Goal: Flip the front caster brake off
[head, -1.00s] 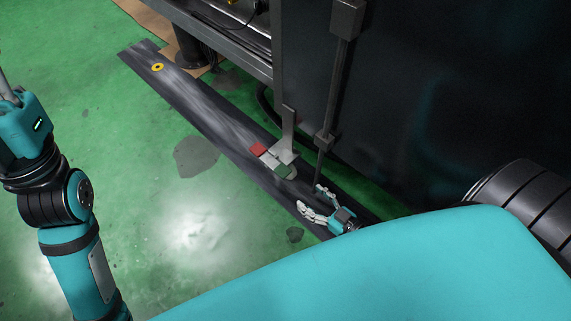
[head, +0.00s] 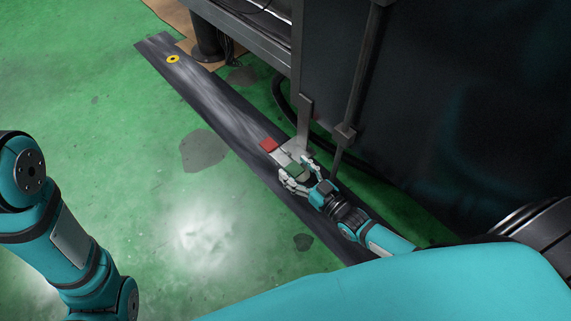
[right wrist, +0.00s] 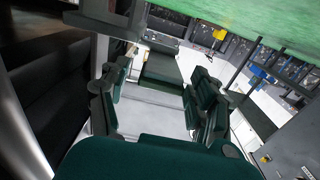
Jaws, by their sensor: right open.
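The caster brake is a small pale grey pedal plate with a red end (head: 269,145) and a green end (head: 293,168), low beside the dark cabinet. My right gripper (head: 296,171) is open, with its fingers on either side of the green end. I cannot tell whether they touch it. In the right wrist view the open fingers (right wrist: 158,80) frame a pale grey surface and a dark green block, and nothing is gripped. My left arm shows at the left of the head view, but its gripper is out of the picture.
A dark floor strip (head: 215,100) with a yellow round mark (head: 173,59) runs under the pedal. The dark cabinet (head: 430,110) and a vertical rod (head: 358,85) stand close to the right of it. The green floor (head: 110,110) to the left is clear.

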